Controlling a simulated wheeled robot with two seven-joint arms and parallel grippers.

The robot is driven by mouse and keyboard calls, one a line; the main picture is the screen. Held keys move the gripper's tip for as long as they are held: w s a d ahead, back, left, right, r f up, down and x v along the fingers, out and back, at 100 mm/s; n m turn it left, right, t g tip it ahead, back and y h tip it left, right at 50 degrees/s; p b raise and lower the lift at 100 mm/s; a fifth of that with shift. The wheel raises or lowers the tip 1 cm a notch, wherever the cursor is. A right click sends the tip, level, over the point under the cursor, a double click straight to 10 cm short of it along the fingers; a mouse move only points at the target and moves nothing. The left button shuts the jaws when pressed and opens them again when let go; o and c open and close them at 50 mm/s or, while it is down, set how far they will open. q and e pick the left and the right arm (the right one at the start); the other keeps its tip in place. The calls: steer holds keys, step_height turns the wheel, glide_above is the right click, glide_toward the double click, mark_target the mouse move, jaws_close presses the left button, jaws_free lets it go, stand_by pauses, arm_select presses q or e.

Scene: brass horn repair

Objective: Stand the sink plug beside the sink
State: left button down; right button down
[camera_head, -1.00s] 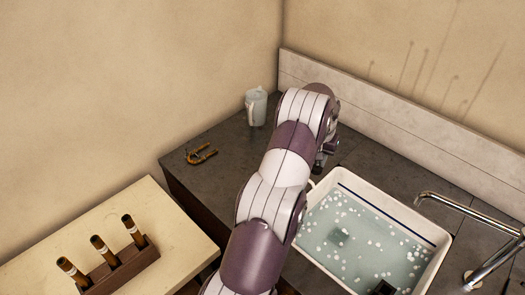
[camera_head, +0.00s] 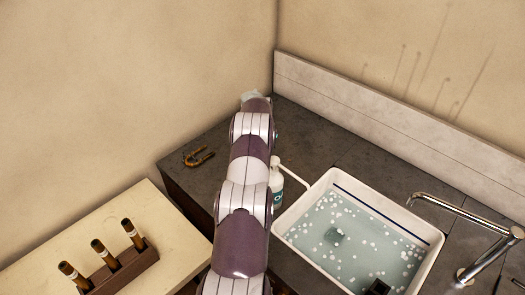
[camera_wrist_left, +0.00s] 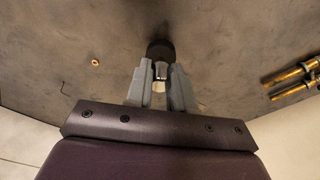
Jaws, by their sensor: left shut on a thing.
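The sink plug (camera_wrist_left: 160,48) shows in the left wrist view as a dark round piece with a pale metal stem. My left gripper (camera_wrist_left: 158,76) is shut on it by the stem, with the dark end beyond the fingertips. The plug is over the grey counter; I cannot tell whether it touches the surface. In the head view my arm hides the gripper and plug. The white sink (camera_head: 436,252) stands to the right of my arm, holding water with white suds. My right gripper is in neither current view.
A soap bottle (camera_head: 277,186) stands between my arm and the sink. A brass U-shaped tube (camera_head: 198,157) lies on the left counter. The chrome tap (camera_head: 455,208) is right of the sink. A small brass ring (camera_wrist_left: 95,62) lies nearby.

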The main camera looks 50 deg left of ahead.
arm_select(q)
steer(key=shift+f, duration=0.2)
steer(key=shift+a+f, duration=0.1)
steer(key=shift+a, duration=0.05)
steer(key=shift+f+b, duration=0.2)
steer(key=shift+b, duration=0.15)
steer(key=c, duration=1)
jaws_free()
steer(key=shift+r, duration=0.1)
arm_select(e)
steer(key=shift+a+r, duration=0.1)
